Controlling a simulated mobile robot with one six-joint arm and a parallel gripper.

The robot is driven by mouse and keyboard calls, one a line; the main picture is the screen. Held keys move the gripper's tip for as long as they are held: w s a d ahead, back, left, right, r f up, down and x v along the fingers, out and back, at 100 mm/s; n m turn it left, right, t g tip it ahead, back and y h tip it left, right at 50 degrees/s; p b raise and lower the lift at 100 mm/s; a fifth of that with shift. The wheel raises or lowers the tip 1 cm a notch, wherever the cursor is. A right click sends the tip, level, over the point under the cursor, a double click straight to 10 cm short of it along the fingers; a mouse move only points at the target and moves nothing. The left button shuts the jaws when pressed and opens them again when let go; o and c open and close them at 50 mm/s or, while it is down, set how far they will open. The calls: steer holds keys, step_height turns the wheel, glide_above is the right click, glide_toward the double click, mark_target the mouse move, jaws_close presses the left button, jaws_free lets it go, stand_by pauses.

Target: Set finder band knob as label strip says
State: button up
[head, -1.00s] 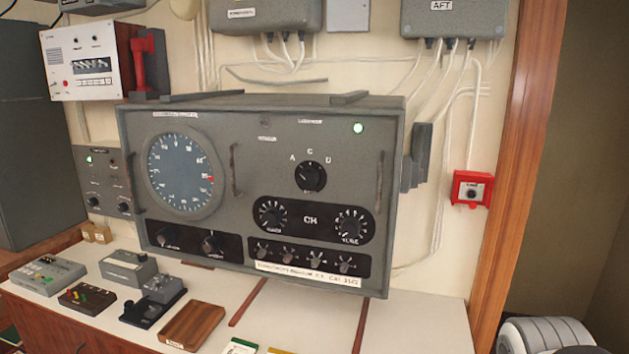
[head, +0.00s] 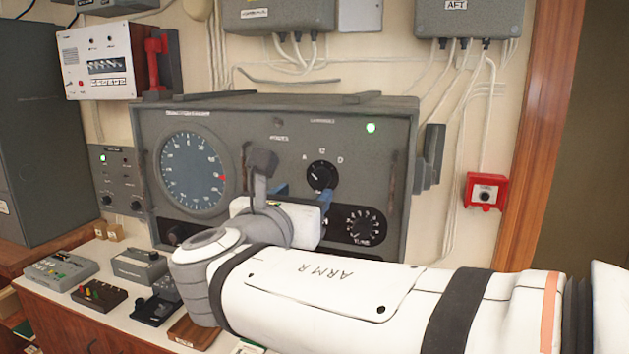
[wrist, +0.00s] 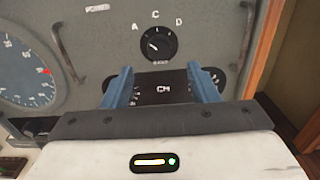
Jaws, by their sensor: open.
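The grey direction finder (head: 285,130) stands on the counter. Its band knob (head: 321,176) is round and black, with the letters A, C and D around it; it also shows in the wrist view (wrist: 157,44). A small white mark lies on the knob's left side; its exact setting is hard to tell. My gripper (head: 303,196) is open and empty, its blue fingers in front of the panel. In the wrist view the fingers (wrist: 161,87) straddle the CH plate, below the band knob and apart from it. My arm hides the pale label strip at the finder's lower edge.
A round blue dial (head: 194,170) is at left on the finder, and a tuning knob (head: 362,225) is lower right. Upright handles flank the knob area (wrist: 247,45). Small boxes (head: 58,270) crowd the counter. A red switch box (head: 487,191) is on the wall.

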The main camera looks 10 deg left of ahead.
mark_target(317, 179)
steer(key=w+p, duration=0.1)
steer(key=w, duration=0.3)
steer(key=w+p, duration=0.1)
steer(key=w, duration=0.2)
steer(key=shift+w+d, duration=0.2)
steer(key=shift+w, duration=0.15)
steer(key=shift+c, duration=0.2)
steer(key=c, duration=0.9)
steer(key=shift+s+r, duration=0.1)
steer(key=shift+r, duration=0.05)
steer(key=shift+b, duration=0.3)
